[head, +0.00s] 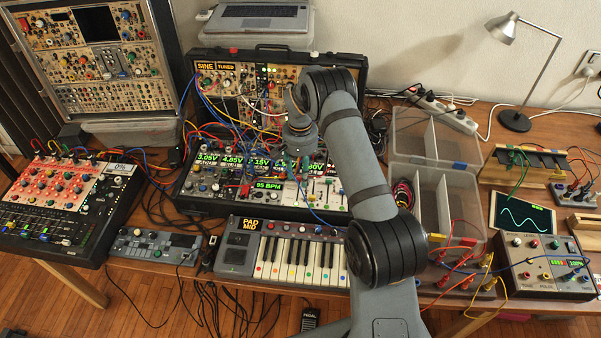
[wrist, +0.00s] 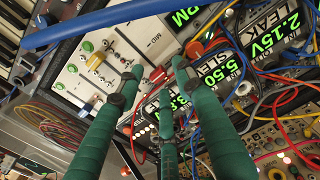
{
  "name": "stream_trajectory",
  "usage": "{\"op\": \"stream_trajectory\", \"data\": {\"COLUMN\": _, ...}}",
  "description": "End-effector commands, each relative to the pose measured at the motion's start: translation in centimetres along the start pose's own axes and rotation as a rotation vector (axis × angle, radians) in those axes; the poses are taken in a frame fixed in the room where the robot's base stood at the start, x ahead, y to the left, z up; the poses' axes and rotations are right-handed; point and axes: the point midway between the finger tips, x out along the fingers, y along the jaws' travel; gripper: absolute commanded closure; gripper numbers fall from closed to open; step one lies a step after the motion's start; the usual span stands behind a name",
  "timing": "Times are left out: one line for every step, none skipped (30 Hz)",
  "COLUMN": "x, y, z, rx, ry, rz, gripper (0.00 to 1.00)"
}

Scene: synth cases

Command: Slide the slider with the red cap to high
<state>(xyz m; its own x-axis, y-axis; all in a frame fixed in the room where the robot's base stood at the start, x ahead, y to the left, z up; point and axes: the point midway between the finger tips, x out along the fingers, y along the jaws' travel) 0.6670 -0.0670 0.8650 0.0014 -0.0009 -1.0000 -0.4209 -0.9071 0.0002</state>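My gripper (wrist: 158,82) has green-wrapped fingers that reach down to the synth case in the wrist view. Their tips are apart. A red cap (wrist: 157,75) shows between and just beyond the tips, on or beside the pale slider panel (wrist: 105,65); whether a finger touches it, I cannot tell. A yellow cap (wrist: 95,61) and green caps sit on the same panel. In the head view, my arm hides much of the gripper, which is over the lower synth case (head: 200,205). The red cap is too small to make out there.
A blue cable (wrist: 95,22) crosses close above the panel in the wrist view, and several patch cables crowd the right side. In the head view, the keyboard (head: 243,257) lies in front of the case, and clear plastic boxes (head: 425,165) stand at right.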

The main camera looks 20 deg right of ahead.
Motion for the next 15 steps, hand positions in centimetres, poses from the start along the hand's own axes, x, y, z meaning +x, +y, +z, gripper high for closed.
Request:
{"op": "stream_trajectory", "data": {"x": 0.0, "y": 0.0, "z": 0.0, "rx": 0.0, "ry": -0.001, "rz": 0.0, "gripper": 0.64}}
{"op": "stream_trajectory", "data": {"x": 0.0, "y": 0.0, "z": 0.0, "rx": 0.0, "ry": -0.001, "rz": 0.0, "gripper": 0.64}}
{"op": "stream_trajectory", "data": {"x": -0.2, "y": 0.0, "z": 0.0, "rx": 0.0, "ry": 0.0, "rz": 0.0, "gripper": 0.64}}
{"op": "stream_trajectory", "data": {"x": -0.4, "y": 0.0, "z": 0.0, "rx": 0.0, "ry": 0.0, "rz": -0.001, "gripper": 0.64}}
{"op": "stream_trajectory", "data": {"x": -0.6, "y": -0.1, "z": 0.0, "rx": 0.0, "ry": 0.001, "rz": -0.001, "gripper": 0.64}}
{"op": "stream_trajectory", "data": {"x": -1.1, "y": -0.1, "z": 0.0, "rx": 0.0, "ry": 0.002, "rz": -0.001, "gripper": 0.64}}
{"op": "stream_trajectory", "data": {"x": -1.5, "y": -0.1, "z": -0.1, "rx": 0.0, "ry": 0.002, "rz": -0.001, "gripper": 0.64}}
{"op": "stream_trajectory", "data": {"x": -2.0, "y": -0.1, "z": -0.1, "rx": 0.001, "ry": 0.003, "rz": -0.001, "gripper": 0.64}}
{"op": "stream_trajectory", "data": {"x": -2.8, "y": -0.1, "z": -0.1, "rx": 0.001, "ry": 0.003, "rz": -0.001, "gripper": 0.64}}
{"op": "stream_trajectory", "data": {"x": -3.4, "y": -0.1, "z": -0.1, "rx": 0.0, "ry": 0.005, "rz": -0.001, "gripper": 0.64}}
{"op": "stream_trajectory", "data": {"x": -4.0, "y": -0.1, "z": -0.1, "rx": 0.001, "ry": 0.004, "rz": -0.001, "gripper": 0.64}}
{"op": "stream_trajectory", "data": {"x": -5.0, "y": -0.1, "z": -0.1, "rx": 0.0, "ry": 0.005, "rz": -0.002, "gripper": 0.64}}
{"op": "stream_trajectory", "data": {"x": -5.6, "y": -0.1, "z": -0.1, "rx": 0.001, "ry": 0.004, "rz": -0.002, "gripper": 0.64}}
{"op": "stream_trajectory", "data": {"x": -6.3, "y": -0.1, "z": -0.1, "rx": 0.001, "ry": 0.005, "rz": -0.002, "gripper": 0.64}}
{"op": "stream_trajectory", "data": {"x": -7.1, "y": -0.1, "z": -0.1, "rx": 0.0, "ry": 0.005, "rz": -0.002, "gripper": 0.64}}
